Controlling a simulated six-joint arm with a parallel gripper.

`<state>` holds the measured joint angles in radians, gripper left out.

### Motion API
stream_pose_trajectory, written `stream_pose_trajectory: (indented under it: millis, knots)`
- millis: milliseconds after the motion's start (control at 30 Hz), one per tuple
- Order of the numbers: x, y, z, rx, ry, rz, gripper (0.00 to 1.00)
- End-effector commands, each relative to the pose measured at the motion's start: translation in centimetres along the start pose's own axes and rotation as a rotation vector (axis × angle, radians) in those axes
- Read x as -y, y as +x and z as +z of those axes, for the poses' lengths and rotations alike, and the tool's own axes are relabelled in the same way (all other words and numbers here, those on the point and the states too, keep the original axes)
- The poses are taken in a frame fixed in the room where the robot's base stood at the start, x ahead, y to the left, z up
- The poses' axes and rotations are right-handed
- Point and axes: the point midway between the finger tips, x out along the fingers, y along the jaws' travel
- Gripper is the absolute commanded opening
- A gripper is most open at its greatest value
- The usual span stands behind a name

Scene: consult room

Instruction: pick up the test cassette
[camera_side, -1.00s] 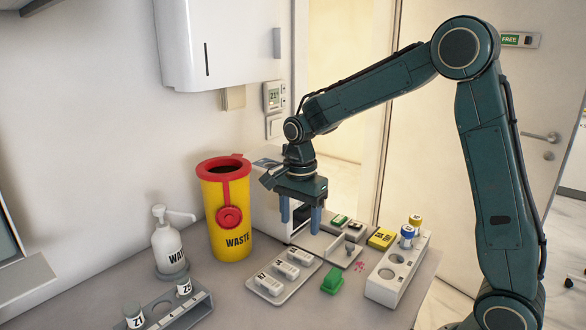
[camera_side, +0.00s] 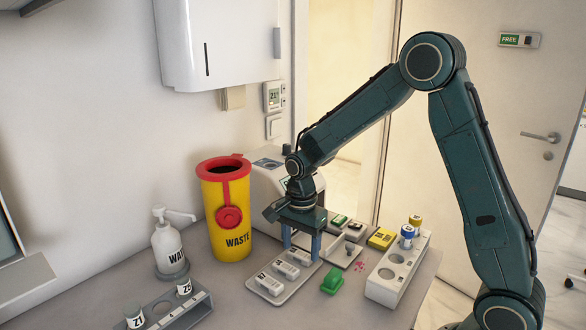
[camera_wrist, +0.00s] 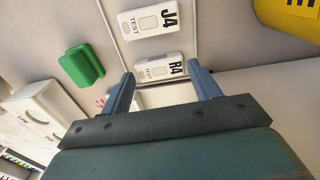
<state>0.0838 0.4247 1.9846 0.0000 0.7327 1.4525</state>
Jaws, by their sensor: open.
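White test cassettes lie in a row on a grey tray (camera_side: 262,295) in the side view: a near one (camera_side: 270,282), a middle one (camera_side: 286,270) and a far one (camera_side: 300,258). In the wrist view, one cassette is marked J4 (camera_wrist: 148,20) and another is marked R4 (camera_wrist: 158,69); both read TEST. My gripper (camera_side: 301,253) is open and points down over the far end of the tray. In the wrist view its fingertips (camera_wrist: 160,71) stand on either side of the R4 cassette, with a gap at each side. I cannot tell their exact height.
A green block (camera_side: 332,281) lies right of the tray, and a white rack (camera_side: 383,290) with capped tubes stands beyond it. A yellow waste bin (camera_side: 225,205) stands behind the tray. A white device (camera_side: 263,190) is close behind my gripper. A grey rack (camera_side: 190,312) sits front left.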

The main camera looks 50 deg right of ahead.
Motion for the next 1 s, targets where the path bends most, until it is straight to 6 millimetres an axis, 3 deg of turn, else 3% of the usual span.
stream_pose_trajectory:
  millis: [200,667,833,1000]
  knots:
    - [-0.04,1.39,0.01,0.000,0.000,0.001,0.62]
    - [-0.01,1.38,0.01,0.000,0.000,0.000,0.62]
    - [-0.01,1.37,0.01,0.000,0.000,0.000,0.34]
    - [-0.01,1.37,0.01,0.000,0.000,0.000,0.34]
